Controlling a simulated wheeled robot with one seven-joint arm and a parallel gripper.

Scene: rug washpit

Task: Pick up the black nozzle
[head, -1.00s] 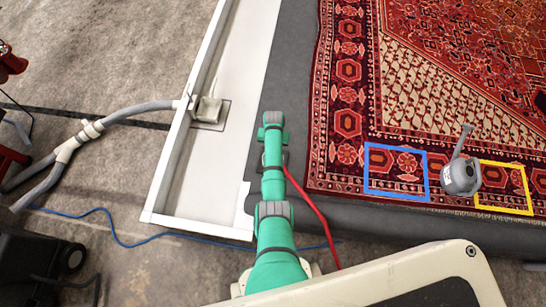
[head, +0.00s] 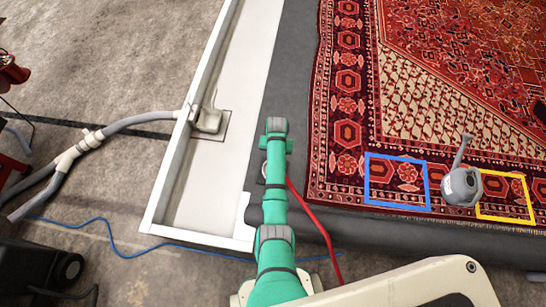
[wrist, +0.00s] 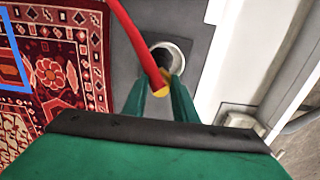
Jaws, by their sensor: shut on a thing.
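In the wrist view the two green fingers of my gripper (wrist: 161,84) are close together around a small piece with a yellow end (wrist: 160,92). A red hose (wrist: 138,38) runs up from that yellow end. I take the held piece to be the black nozzle; its dark body is mostly hidden by the fingers and hose. Just beyond the fingertips is a round pale holder (wrist: 180,46) with a dark opening. I cannot tell whether the nozzle is still inside it. In the head view my arm covers the fingers, and the red hose (head: 318,215) trails down to the right.
A patterned red rug (head: 450,90) lies to the right, with a blue outlined square (head: 427,185) and a yellow one (head: 505,217). A grey can (head: 461,187) stands between the squares. A white trough (head: 190,170) with a pump (head: 208,120) is at left.

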